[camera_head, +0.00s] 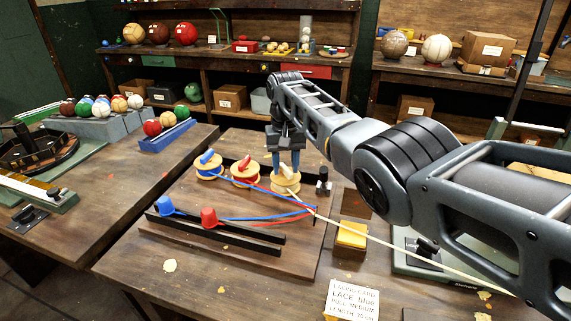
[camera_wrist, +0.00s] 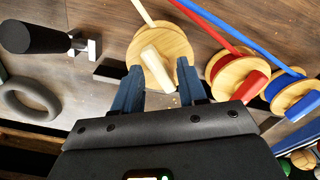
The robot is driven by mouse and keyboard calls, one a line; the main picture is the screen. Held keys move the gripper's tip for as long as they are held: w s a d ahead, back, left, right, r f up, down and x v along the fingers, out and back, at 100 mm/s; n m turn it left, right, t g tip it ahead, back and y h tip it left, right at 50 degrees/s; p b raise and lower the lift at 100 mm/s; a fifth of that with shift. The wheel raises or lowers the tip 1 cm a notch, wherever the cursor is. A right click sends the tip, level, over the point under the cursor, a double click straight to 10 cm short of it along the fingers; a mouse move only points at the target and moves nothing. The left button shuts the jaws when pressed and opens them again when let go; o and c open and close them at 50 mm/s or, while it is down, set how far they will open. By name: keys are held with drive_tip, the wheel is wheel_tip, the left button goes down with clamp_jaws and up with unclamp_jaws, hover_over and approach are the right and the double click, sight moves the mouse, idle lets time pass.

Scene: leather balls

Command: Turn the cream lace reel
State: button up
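The cream lace reel (camera_head: 285,188) is a round wooden spool at the right end of a row of three. In the wrist view the cream reel (camera_wrist: 174,40) has a pale cream handle (camera_wrist: 157,64) on top. My gripper (camera_head: 286,170) is right above this reel, pointing down. In the wrist view the blue fingertips of my gripper (camera_wrist: 160,66) are apart, one on each side of the handle, with small gaps showing. I cannot tell whether they reach down to the handle's depth. A cream lace (camera_head: 385,242) runs from the reel toward the lower right.
The red reel (camera_head: 246,172) and blue reel (camera_head: 209,165) stand close by on the left. A black post (camera_head: 322,180) stands right of the cream reel.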

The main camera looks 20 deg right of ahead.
sight(285, 168)
drive_tip(key=shift+r, duration=0.1)
wheel_tip(285, 168, up, 8)
drive_tip(key=shift+f+b, duration=0.2)
drive_tip(key=shift+b, duration=0.1)
idle(0.3)
drive_tip(key=shift+w+a+n+b, duration=0.1)
drive_tip(key=shift+n+b, duration=0.3)
drive_tip(key=shift+n, duration=0.1)
drive_tip(key=shift+f+n+b, duration=0.1)
drive_tip(key=shift+n+b, duration=0.35)
drive_tip(key=shift+n, duration=0.55)
drive_tip(key=shift+f+n, duration=0.2)
drive_tip(key=shift+n, duration=0.2)
wheel_tip(285, 168, down, 7)
drive_tip(key=shift+f+p, duration=0.15)
drive_tip(key=shift+p, duration=0.15)
